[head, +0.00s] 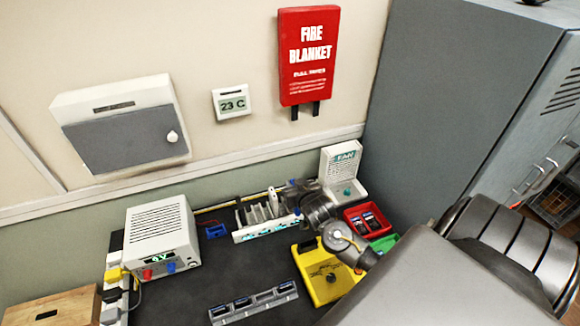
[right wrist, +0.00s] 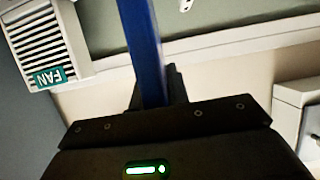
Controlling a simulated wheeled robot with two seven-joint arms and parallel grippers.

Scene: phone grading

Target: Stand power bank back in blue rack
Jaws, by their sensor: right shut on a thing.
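My right gripper (head: 297,188) is above the back of the dark bench in the head view, just right of the white slotted rack. In the right wrist view it is shut on a dark blue slab (right wrist: 142,50), seen edge-on, which looks like the power bank. In the head view the slab is hidden or too small to make out. A small blue rack (head: 216,231) stands on the bench to the left, beside the white power supply, apart from the gripper. My left gripper is out of view.
The white slotted rack (head: 268,229) holds several upright pieces. A white FAN unit (head: 343,168), red bin (head: 355,211) and yellow tray (head: 312,277) stand to the right. The power supply (head: 160,235) is at left. A grey phone holder (head: 253,301) lies in front; bare bench lies between.

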